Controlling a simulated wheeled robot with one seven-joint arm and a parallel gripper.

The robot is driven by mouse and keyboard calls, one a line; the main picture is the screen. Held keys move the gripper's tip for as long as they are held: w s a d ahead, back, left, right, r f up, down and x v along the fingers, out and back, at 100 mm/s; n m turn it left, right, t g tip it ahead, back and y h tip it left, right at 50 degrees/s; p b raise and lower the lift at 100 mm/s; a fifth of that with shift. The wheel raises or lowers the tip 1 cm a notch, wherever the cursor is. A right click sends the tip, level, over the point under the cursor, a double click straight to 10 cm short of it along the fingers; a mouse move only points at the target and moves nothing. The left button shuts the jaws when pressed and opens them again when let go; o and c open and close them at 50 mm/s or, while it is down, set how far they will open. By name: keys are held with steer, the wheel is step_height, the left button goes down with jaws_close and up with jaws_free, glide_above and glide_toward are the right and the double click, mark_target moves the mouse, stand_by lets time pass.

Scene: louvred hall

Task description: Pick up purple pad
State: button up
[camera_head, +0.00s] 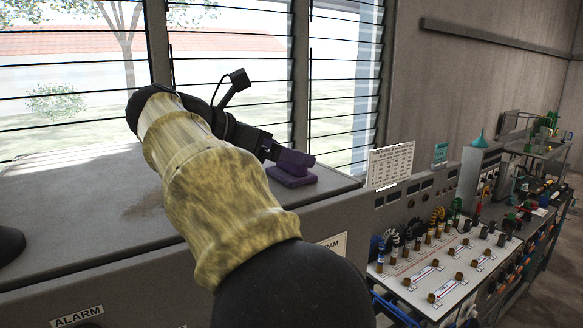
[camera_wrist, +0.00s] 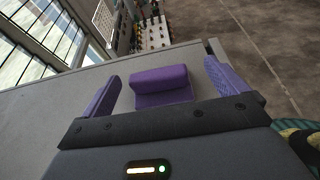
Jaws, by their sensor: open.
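The purple pad (camera_head: 292,176) lies on the grey cabinet top near its right end in the head view. It has a flat base with a raised block on it. In the wrist view the pad (camera_wrist: 160,82) sits ahead of my gripper (camera_wrist: 166,88), between the lines of its two purple fingers. The fingers are spread wide, with clear gaps on both sides of the pad. In the head view my gripper (camera_head: 286,157) is just above and beside the pad, and its fingers partly overlap the pad there. Whether they touch it cannot be told.
The grey cabinet top (camera_head: 90,215) is mostly bare, with a dark rounded thing (camera_head: 8,243) at the left edge. Louvred windows (camera_head: 235,85) stand close behind. A lower panel with knobs and cables (camera_head: 445,265) is to the right. Open floor (camera_wrist: 250,40) shows beyond the cabinet's edge.

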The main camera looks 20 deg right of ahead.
steer(key=shift+a, duration=0.15)
steer(key=shift+w, duration=0.1)
steer(key=shift+w+d+f+p, duration=0.2)
steer(key=shift+d+p, duration=0.2)
steer(key=shift+d, duration=0.15)
steer(key=p+x, duration=0.1)
steer(key=x, duration=0.3)
steer(key=shift+w+f, duration=0.15)
steer(key=shift+a, duration=0.1)
steer(key=c, duration=1.1)
steer(key=shift+o, duration=0.2)
